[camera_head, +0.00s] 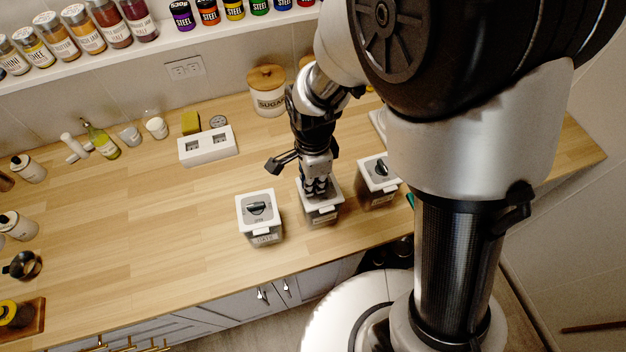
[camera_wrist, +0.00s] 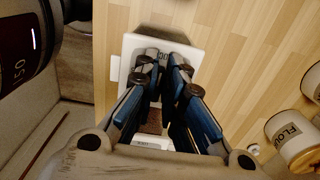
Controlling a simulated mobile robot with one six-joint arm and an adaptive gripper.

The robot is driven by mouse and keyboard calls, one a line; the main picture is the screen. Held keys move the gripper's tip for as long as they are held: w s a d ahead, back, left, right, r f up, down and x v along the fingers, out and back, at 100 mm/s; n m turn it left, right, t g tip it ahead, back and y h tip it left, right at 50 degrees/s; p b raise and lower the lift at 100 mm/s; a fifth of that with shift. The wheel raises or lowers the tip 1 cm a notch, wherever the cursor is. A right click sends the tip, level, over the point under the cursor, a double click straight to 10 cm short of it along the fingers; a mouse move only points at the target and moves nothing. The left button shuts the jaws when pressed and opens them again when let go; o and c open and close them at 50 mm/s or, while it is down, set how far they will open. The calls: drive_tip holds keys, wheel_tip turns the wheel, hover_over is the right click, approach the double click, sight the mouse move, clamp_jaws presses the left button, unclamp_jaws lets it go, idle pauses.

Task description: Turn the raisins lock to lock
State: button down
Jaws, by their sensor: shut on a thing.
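Three clear boxes with white lids stand in a row near the counter's front edge. The middle box (camera_head: 323,215) is under my gripper (camera_head: 317,188); its label is too small to read, so I cannot confirm it is the raisins. In the wrist view its white lid (camera_wrist: 188,48) and some brown contents (camera_wrist: 154,121) show around the fingers. My gripper (camera_wrist: 163,65) points down and is shut on the lid's dark lock knob, which the fingers mostly hide. The left box (camera_head: 259,217) and the right box (camera_head: 378,182) each show a dark knob on top.
A white block with two dark sockets (camera_head: 207,146) and a sugar jar (camera_head: 267,100) stand behind. A flour jar (camera_wrist: 290,138) shows in the wrist view. A spice shelf (camera_head: 100,58) runs along the wall.

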drive_tip(key=c, duration=1.7)
unclamp_jaws()
drive_tip(key=shift+r, duration=0.1)
wheel_tip(320, 180, up, 12)
drive_tip(key=shift+f, duration=0.1)
drive_tip(key=s+d+n+t+b, duration=0.1)
drive_tip(key=s+d+n+b, duration=0.1)
drive_tip(key=s+d+n, duration=0.2)
drive_tip(key=s+d+r+n+t+b, duration=0.1)
drive_tip(key=s+d+n+t+b, duration=0.1)
drive_tip(key=s+d+n, duration=0.2)
drive_tip(key=s+d+r+n+t+b, duration=0.1)
drive_tip(key=s+d+n+b, duration=0.1)
drive_tip(key=s+d+n, duration=0.2)
drive_tip(key=shift+s+d+r+n+t+b, duration=0.1)
drive_tip(key=shift+s+r+n+t+b, duration=0.2)
drive_tip(key=shift+n, duration=0.4)
drive_tip(key=shift+s+d+f+n+b, duration=0.1)
drive_tip(key=shift+s+n, duration=0.25)
drive_tip(key=shift+n, duration=0.35)
